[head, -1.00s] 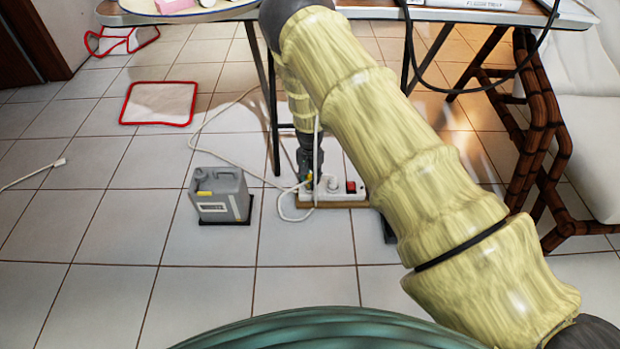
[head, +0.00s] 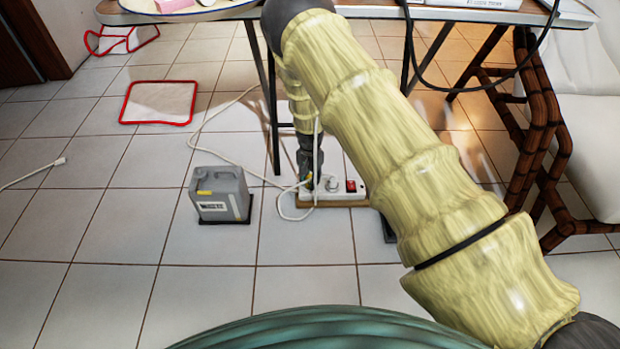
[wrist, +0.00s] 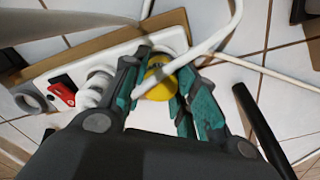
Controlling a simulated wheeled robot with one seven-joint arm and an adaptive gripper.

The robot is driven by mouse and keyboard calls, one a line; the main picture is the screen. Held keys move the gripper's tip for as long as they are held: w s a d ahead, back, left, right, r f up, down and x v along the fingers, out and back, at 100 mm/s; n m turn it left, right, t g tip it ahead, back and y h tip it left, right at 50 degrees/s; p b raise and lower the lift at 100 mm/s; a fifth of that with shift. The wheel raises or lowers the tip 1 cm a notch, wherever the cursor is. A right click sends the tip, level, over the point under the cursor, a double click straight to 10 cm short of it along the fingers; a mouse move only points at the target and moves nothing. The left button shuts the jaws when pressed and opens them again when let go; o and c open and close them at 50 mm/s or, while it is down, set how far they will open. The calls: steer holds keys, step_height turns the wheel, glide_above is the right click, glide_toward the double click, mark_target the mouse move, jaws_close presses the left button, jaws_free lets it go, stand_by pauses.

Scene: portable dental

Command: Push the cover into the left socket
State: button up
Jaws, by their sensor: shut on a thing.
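The yellow cover (wrist: 160,82) is between the green-padded fingers of my gripper (wrist: 166,68) in the wrist view. My gripper is shut on it, at the end of the white power strip (wrist: 120,48). In the head view, my gripper (head: 306,183) points down at the strip's left end, and the strip (head: 335,198) lies on the floor. The left socket is mostly hidden by the fingers, cover and cable, so I cannot tell how far the cover is in.
A white cable (wrist: 215,40) loops across the cover and fingers. A white plug-like piece (wrist: 97,88) and a red switch (wrist: 62,92) are further along the strip. A grey canister (head: 219,196) stands left of the strip. Table legs (head: 272,110) stand close behind.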

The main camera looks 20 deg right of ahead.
mark_target(310, 177)
steer(key=shift+f, duration=0.65)
stand_by(0.3)
steer(key=o, duration=0.9)
steer(key=shift+r, duration=0.1)
step_height(310, 177, up, 12)
steer(key=shift+f, duration=0.1)
